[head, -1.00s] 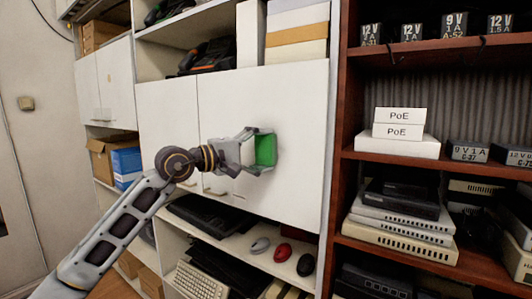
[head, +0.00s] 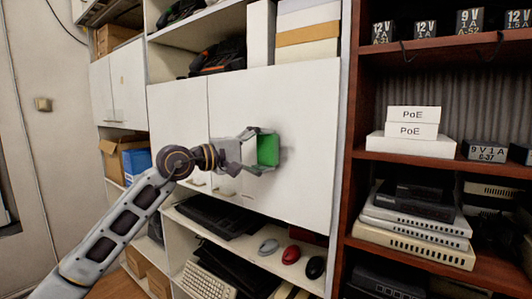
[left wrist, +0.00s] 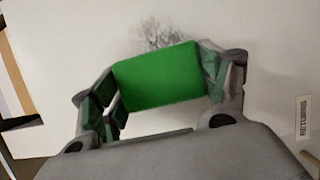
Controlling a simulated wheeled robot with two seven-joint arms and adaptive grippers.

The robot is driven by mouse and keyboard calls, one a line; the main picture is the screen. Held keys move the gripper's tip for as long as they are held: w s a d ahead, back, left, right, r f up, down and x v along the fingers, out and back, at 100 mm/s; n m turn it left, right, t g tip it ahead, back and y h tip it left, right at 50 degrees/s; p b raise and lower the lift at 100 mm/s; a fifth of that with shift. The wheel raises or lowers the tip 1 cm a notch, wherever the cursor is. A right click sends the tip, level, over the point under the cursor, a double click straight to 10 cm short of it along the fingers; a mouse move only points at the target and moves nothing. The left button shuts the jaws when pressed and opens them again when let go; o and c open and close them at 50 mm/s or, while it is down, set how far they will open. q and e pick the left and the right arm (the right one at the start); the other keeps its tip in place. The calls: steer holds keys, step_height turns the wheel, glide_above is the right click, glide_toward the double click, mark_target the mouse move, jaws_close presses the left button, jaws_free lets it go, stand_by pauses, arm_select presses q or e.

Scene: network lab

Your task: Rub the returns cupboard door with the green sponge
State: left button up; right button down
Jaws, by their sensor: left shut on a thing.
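The green sponge (head: 267,150) is gripped between the fingers of my left gripper (head: 258,153), at the white right-hand cupboard door (head: 300,120). In the left wrist view the green sponge (left wrist: 158,76) spans between the two fingers (left wrist: 165,85). The sponge is at or very near the door; I cannot tell whether it touches. A grey scribbly smudge (left wrist: 172,33) on the door shows just beyond the sponge's edge. A label reading RETURNS (left wrist: 304,117) is on this door, at the right in the wrist view. My right gripper is not in view.
A shelf below the door holds a keyboard (head: 205,283), a dark device and several mice, one red (head: 290,254). A brown rack (head: 345,210) with PoE boxes (head: 411,130) and adapters stands to the right. Boxes and black gear sit above the doors.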

arm_select(q)
steer(key=shift+s+a+b, duration=0.6)
steer(key=shift+s+b, duration=0.05)
steer(key=shift+s, duration=0.2)
steer(key=shift+s+a+b, duration=0.6)
steer(key=shift+s, duration=0.25)
steer(key=shift+s+a, duration=0.15)
steer(key=shift+s, duration=0.1)
steer(key=shift+s+a+b, duration=0.9)
steer(key=shift+s+b, duration=0.05)
steer(key=shift+s, duration=0.25)
